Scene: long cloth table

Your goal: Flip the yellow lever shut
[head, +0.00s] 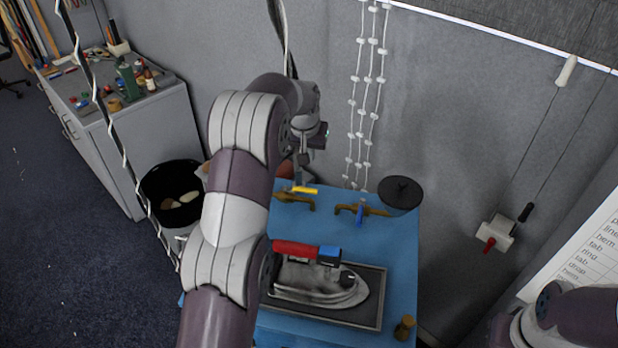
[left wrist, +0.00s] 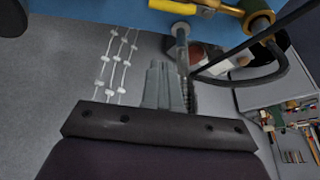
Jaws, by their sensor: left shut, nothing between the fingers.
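The yellow lever (head: 304,190) sits on the left brass valve (head: 298,201) near the far edge of the blue table. It points to the right, roughly along the valve's pipe. The yellow lever (left wrist: 172,6) and brass valve (left wrist: 255,12) also show at the top of the left wrist view. My left gripper (head: 301,172) is shut and empty, pointing down just beyond the lever. Its fingers (left wrist: 165,82) are together in the left wrist view. Whether they touch the lever cannot be told. My right gripper is out of view.
A second brass valve with a blue lever (head: 361,213) stands to the right, beside a dark round lid (head: 400,190). An iron (head: 320,285) with a red handle lies on a tray (head: 376,310) nearer me. White beaded cords (head: 366,100) hang behind the table.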

